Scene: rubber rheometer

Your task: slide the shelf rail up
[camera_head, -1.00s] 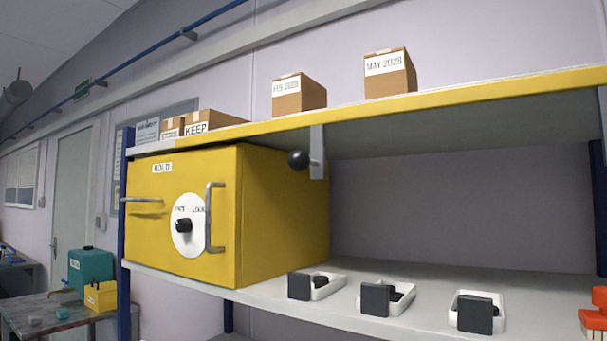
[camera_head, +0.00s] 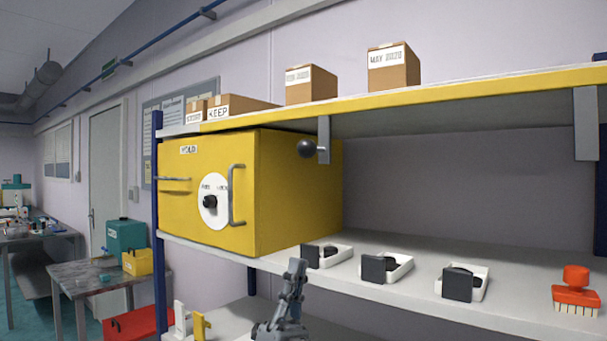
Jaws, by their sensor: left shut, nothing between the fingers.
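The shelf rail is the long yellow strip (camera_head: 440,94) along the front edge of the upper shelf. A grey bracket (camera_head: 324,135) hangs from it, with a round black knob (camera_head: 306,149) sticking out in front of the yellow cabinet's upper right part. A second grey bracket (camera_head: 587,125) hangs near the right end. My left gripper (camera_head: 297,268) is shut and empty, pointing up at the bottom middle, below the knob and apart from it. It shows in front of the lower shelf's edge. My right gripper is not in view.
A yellow cabinet (camera_head: 285,205) with handles and a dial stands on the lower shelf (camera_head: 400,292). Several cardboard boxes (camera_head: 394,70) stand on the upper shelf.

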